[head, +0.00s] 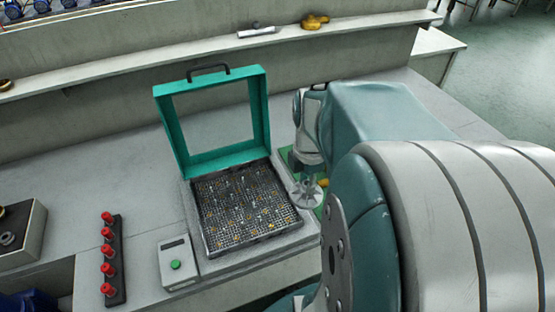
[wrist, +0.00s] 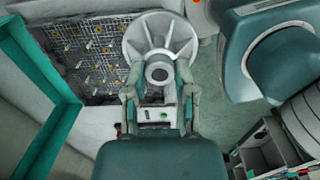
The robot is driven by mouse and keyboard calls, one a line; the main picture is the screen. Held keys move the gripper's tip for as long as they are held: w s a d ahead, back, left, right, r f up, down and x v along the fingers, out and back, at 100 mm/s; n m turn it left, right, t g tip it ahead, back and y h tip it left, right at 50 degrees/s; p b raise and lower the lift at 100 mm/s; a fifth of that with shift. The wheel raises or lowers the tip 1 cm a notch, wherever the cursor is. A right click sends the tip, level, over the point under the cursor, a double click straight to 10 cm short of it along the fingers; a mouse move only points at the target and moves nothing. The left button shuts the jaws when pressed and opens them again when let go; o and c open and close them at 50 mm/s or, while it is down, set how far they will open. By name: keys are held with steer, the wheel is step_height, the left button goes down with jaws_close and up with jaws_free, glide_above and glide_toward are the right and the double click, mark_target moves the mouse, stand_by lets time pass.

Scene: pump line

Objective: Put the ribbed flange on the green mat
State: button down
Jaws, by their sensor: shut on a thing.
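The ribbed flange (head: 308,194) is a pale grey, flared part with radial ribs, in the head view right of the mesh tray. It shows large in the wrist view (wrist: 160,35), its wide face away from my wrist. My gripper (wrist: 158,82) is shut on its narrow hub, one finger on each side. The green mat (head: 286,156) lies under and behind the flange in the head view, mostly hidden by my arm and the flange. I cannot tell whether the flange touches the mat.
A mesh tray (head: 245,207) with an upright teal frame (head: 262,110) stands just left of the flange. A small yellow part (head: 323,183) is close beside the flange. A box with a green button (head: 176,264) and a rack of red pegs (head: 112,262) stand further left.

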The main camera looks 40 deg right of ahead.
mark_target(306, 184)
steer(key=shift+r, duration=1.95)
